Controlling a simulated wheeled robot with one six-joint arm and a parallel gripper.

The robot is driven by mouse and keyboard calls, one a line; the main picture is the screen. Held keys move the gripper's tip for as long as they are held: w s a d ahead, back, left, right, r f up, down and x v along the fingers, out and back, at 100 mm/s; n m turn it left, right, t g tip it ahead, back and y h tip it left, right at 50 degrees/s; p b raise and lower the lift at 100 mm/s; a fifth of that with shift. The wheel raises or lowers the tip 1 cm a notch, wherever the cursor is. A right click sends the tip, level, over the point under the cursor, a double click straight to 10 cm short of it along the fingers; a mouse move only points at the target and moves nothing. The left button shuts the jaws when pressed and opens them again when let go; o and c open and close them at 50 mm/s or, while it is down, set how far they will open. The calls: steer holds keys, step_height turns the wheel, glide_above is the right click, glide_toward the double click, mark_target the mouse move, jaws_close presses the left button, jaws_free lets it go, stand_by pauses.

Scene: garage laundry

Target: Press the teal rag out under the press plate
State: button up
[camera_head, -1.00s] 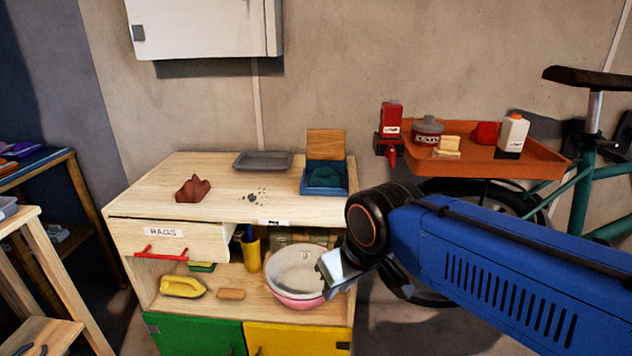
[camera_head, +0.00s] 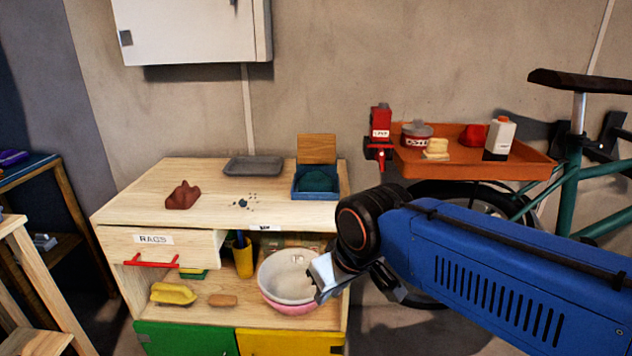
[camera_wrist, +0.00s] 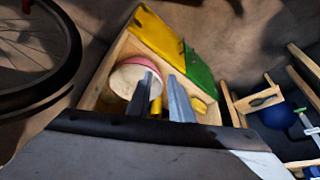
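The teal rag (camera_head: 316,181) lies bunched inside a blue box (camera_head: 315,195) at the right end of the wooden worktop. A wooden plate (camera_head: 317,149) stands upright at the back of this box, raised clear of the rag; it looks like the press plate. My gripper (camera_head: 322,290) is low in front of the bench, near the bowl on the shelf and well below the box. In the wrist view its two fingers (camera_wrist: 161,78) are apart with nothing between them. The rag and the box do not show in the wrist view.
A bowl (camera_head: 288,277) and a yellow cup (camera_head: 243,258) stand on the shelf below. An orange shelf (camera_head: 470,165) and a bicycle are at the right.

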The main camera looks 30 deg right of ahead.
steer(key=shift+w+r, duration=0.1)
steer(key=shift+r, duration=0.05)
jaws_close()
step_height(320, 180, up, 28)
steer(key=m+g+h, duration=0.1)
steer(key=m+g, duration=0.1)
steer(key=m, duration=0.3)
glide_above(317, 147)
steer(key=s+a, duration=0.3)
steer(key=s, duration=0.2)
steer(key=w+d+r+m+g, duration=0.1)
steer(key=w+d+r+m, duration=0.15)
steer(key=w+d, duration=0.55)
steer(key=shift+n, duration=0.35)
steer(key=f, duration=0.2)
steer(key=s+f, duration=0.1)
steer(key=f, duration=0.5)
steer(key=shift+s+d+f, duration=0.25)
steer(key=shift+s+d, duration=0.05)
steer(key=shift+s, duration=0.1)
steer(key=shift+s+a, duration=0.45)
steer(key=shift+s, duration=0.2)
